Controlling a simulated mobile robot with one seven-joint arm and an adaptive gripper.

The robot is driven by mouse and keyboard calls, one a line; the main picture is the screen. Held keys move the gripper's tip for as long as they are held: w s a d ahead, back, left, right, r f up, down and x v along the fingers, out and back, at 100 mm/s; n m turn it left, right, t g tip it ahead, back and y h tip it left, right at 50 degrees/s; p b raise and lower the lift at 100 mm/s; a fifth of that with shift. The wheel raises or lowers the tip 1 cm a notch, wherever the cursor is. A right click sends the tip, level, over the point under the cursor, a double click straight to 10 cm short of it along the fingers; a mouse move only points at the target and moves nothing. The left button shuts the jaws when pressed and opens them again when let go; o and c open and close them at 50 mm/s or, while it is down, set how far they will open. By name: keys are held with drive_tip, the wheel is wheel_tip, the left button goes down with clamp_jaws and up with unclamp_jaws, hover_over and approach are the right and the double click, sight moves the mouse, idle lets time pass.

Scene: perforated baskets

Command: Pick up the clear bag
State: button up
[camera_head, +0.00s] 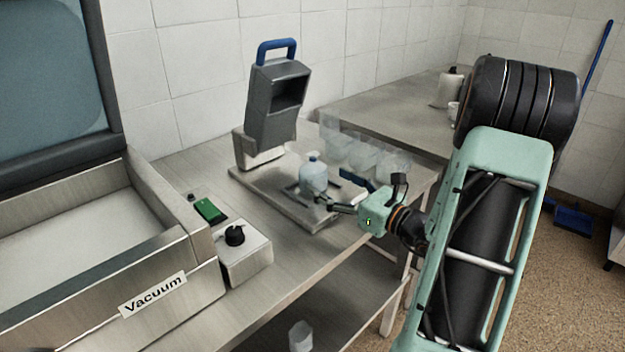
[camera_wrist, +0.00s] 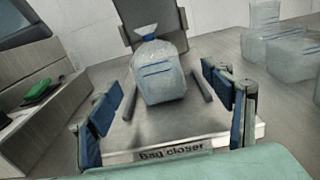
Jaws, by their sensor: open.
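The clear bag (camera_head: 313,176) is bluish and see-through, with a gathered blue top. It stands upright on the metal plate of the bag closer (camera_head: 272,192). In the wrist view the bag (camera_wrist: 160,82) is ahead of my gripper, near the middle between the fingers. My gripper (camera_head: 335,198) is at the right front of the bag in the head view. In the wrist view my gripper (camera_wrist: 168,115) is open, with blue-padded fingers apart on either side and nothing between the pads. The head view does not clearly show whether a finger touches the bag.
Several other clear bags or containers (camera_head: 365,155) stand at the right behind the bag. The bag closer's grey upright head (camera_head: 276,100) with a blue handle rises behind it. A vacuum machine (camera_head: 150,270) fills the left. Bare steel table (camera_head: 300,262) lies in front.

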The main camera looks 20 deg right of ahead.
sight(316, 166)
drive_tip(key=x, duration=0.6)
drive_tip(key=shift+s+a+f, duration=0.1)
drive_tip(key=shift+f, duration=0.15)
drive_tip(key=c, duration=1.5)
drive_tip(key=shift+o, duration=0.2)
drive_tip(key=shift+r, duration=0.15)
drive_tip(key=shift+r, duration=1.5)
drive_tip(key=s+d+r+p, duration=0.2)
drive_tip(key=s+d+r, duration=0.1)
drive_tip(key=s+r, duration=0.6)
drive_tip(key=s, duration=0.4)
drive_tip(key=shift+s+r+p, duration=0.35)
drive_tip(key=shift+s, duration=0.05)
